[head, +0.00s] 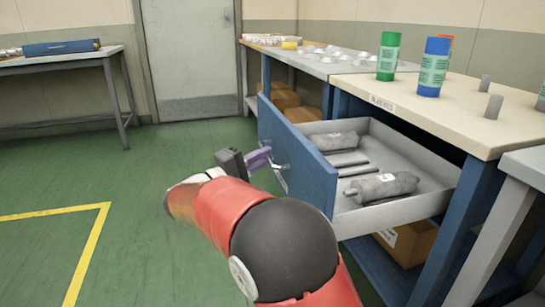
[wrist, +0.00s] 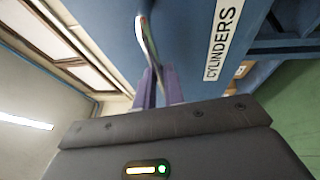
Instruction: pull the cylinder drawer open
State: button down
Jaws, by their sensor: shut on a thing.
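The cylinder drawer (head: 405,203) is pulled out from under the workbench, with its blue front (head: 300,165) toward me. Two grey wrapped cylinders (head: 382,187) and thin dark bars lie inside it. In the wrist view the blue front carries a white "CYLINDERS" label (wrist: 222,42) and a metal bar handle (wrist: 148,50). My gripper (head: 268,155) is at the handle; its purple fingers (wrist: 158,88) are shut on the handle. My red and black arm hides the near lower part of the drawer front.
The workbench top (head: 430,105) holds green, blue and orange rolls. Cardboard boxes (head: 408,240) stand on the shelf below the drawer. Open green floor (head: 130,190) lies to the left, with a yellow line and a table (head: 60,65) at the back left.

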jog(key=shift+s+a, duration=0.15)
jog(key=shift+a, duration=0.15)
jog(key=shift+f, duration=0.1)
jog(key=c, duration=1.5)
grip_release()
jog(key=v, duration=0.7)
jog(key=shift+s+a, duration=0.2)
jog(key=shift+a, duration=0.1)
